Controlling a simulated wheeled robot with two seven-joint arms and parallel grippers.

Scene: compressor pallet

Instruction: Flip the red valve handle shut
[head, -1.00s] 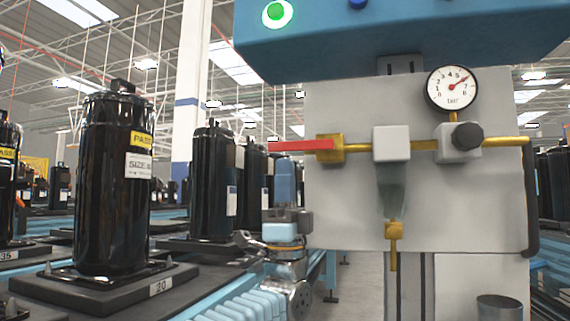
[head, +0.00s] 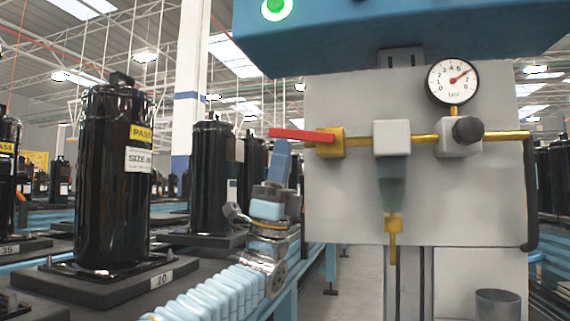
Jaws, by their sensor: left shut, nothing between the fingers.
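The red valve handle (head: 298,134) sticks out to the left from the brass valve body (head: 330,142) on the grey panel. It lies nearly level, with its left end tilted slightly up. My left gripper (head: 282,148) is shut and empty, pointing up from below. Its tip is right under the left end of the handle and looks to be touching it. The exact contact is too small to tell. My right gripper is not in view.
A pressure gauge (head: 452,82), a black knob (head: 467,130) and a brass pipe are on the grey panel (head: 340,210). Black compressors (head: 112,180) stand on pallets at the left. A blue housing (head: 400,35) overhangs the panel.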

